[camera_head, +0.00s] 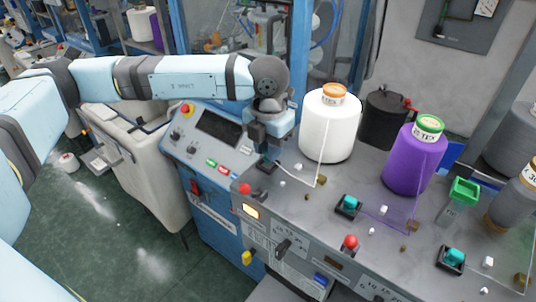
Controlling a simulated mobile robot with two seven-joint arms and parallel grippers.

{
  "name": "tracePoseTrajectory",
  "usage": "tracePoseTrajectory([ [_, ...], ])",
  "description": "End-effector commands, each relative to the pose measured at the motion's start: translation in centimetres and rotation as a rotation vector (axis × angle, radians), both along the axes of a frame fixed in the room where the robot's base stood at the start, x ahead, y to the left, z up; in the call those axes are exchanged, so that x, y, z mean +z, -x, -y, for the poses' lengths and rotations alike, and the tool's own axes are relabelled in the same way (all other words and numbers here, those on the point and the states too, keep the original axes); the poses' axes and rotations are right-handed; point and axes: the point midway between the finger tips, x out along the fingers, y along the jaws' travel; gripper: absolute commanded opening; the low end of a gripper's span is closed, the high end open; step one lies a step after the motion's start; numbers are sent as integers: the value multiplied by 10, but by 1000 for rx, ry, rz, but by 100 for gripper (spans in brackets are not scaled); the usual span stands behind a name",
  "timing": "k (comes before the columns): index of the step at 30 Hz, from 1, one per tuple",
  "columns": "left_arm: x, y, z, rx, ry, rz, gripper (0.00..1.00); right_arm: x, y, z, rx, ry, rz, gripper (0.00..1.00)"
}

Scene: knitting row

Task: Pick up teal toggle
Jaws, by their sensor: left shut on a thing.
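My left gripper (264,150) points down over the left end of the grey machine top (300,215), beside the white yarn cone. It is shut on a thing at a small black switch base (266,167). The thing is mostly hidden by the fingers; by its place in the row of switches it is a teal toggle. A second teal toggle (350,202) stands on its black base in the middle of the top. A third teal toggle (454,256) stands on its base at the right. My right gripper is not in view.
A white yarn cone (327,130) stands close right of my left gripper. A purple cone (413,165) and a grey cone (510,205) stand farther right. Red knobs (350,242) rise along the front edge. A blue control panel (212,140) is at the left.

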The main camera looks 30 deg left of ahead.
Motion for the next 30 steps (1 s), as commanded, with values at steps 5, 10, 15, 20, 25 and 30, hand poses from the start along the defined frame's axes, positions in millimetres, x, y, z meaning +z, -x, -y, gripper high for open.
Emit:
tracePoseTrajectory([
  [5, 36, 0, 0, 0, 1, 5, 13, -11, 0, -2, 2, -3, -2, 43],
  [10, 83, -1, 0, 0, 1, 5, 13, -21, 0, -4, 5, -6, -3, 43],
  [15, 125, 0, 1, -1, 1, 4, 13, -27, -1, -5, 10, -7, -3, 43],
  [20, 155, 0, 0, -1, 1, 3, 13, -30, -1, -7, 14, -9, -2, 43],
  [25, 173, 0, 0, -1, 0, 1, 13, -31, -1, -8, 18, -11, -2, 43],
  [30, 179, 0, 0, -1, 0, 0, 13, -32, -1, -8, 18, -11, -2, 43],
])
